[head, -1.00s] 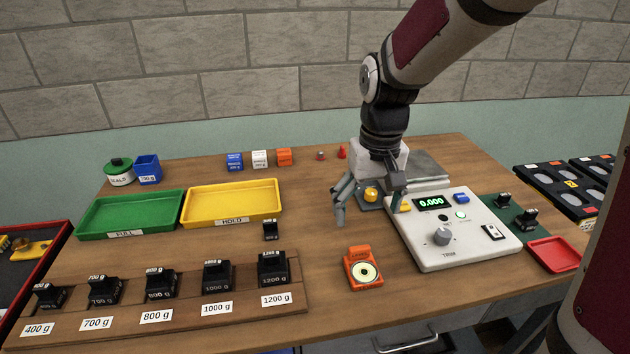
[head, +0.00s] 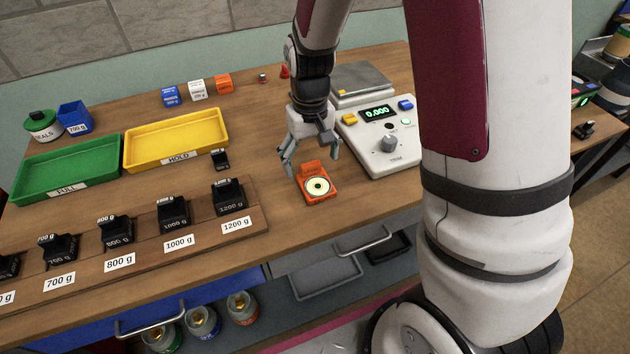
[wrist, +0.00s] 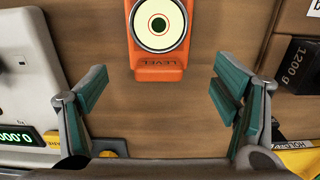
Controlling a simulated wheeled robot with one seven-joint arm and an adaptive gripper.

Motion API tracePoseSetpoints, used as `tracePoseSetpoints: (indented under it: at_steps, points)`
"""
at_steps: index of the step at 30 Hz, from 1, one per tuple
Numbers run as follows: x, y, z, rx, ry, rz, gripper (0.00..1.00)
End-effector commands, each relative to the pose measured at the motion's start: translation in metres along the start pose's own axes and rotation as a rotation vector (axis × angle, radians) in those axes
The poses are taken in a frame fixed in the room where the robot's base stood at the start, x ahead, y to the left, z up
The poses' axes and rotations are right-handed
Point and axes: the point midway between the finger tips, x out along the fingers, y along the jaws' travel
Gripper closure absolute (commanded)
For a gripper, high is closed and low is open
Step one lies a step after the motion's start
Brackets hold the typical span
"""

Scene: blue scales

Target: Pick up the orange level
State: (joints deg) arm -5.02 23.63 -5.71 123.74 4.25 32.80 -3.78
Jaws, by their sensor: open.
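The orange level (head: 317,186) lies flat on the wooden table near its front edge, with a round white vial on top. In the wrist view the orange level (wrist: 158,48) shows at the top centre, its far end cut off by the frame, with the word LEVEL on its near end. My gripper (head: 312,166) is open and empty, above and just behind the level in the head view. In the wrist view my gripper (wrist: 160,92) has its fingers spread wider than the level, which lies ahead of the gap between them. The fingers do not touch it.
The scale (head: 380,143) stands right of the level. The weight rack (head: 150,238) and a small black weight (head: 220,158) are to the left. The yellow HOLD tray (head: 176,140) and green FULL tray (head: 68,170) lie farther back. Bare table surrounds the level.

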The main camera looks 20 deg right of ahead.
Motion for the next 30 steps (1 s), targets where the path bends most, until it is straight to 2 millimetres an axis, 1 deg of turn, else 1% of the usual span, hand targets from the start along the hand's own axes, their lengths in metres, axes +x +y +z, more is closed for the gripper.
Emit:
tracePoseSetpoints:
  at_steps: [1,6,9,12,17,18,23,24,25,30]
  points:
    - [0.007,0.001,0.0,0.0,-0.004,0.0,0.18]
    - [0.031,0.002,-0.002,0.0,-0.003,0.0,0.18]
    - [0.04,0.002,-0.002,0.0,-0.002,0.0,0.18]
    - [0.043,0.002,-0.003,0.0,0.0,0.0,0.18]
    - [0.043,0.002,-0.003,0.0,0.0,0.0,0.18]
    - [0.043,0.002,-0.003,0.0,0.0,0.0,0.21]
    - [0.043,0.002,-0.003,0.0,0.0,0.0,0.57]
    - [0.043,0.002,-0.003,0.0,0.0,0.0,0.66]
    - [0.043,0.002,-0.003,0.0,0.0,0.0,0.71]
    - [0.043,0.002,-0.003,0.0,0.0,0.0,0.71]
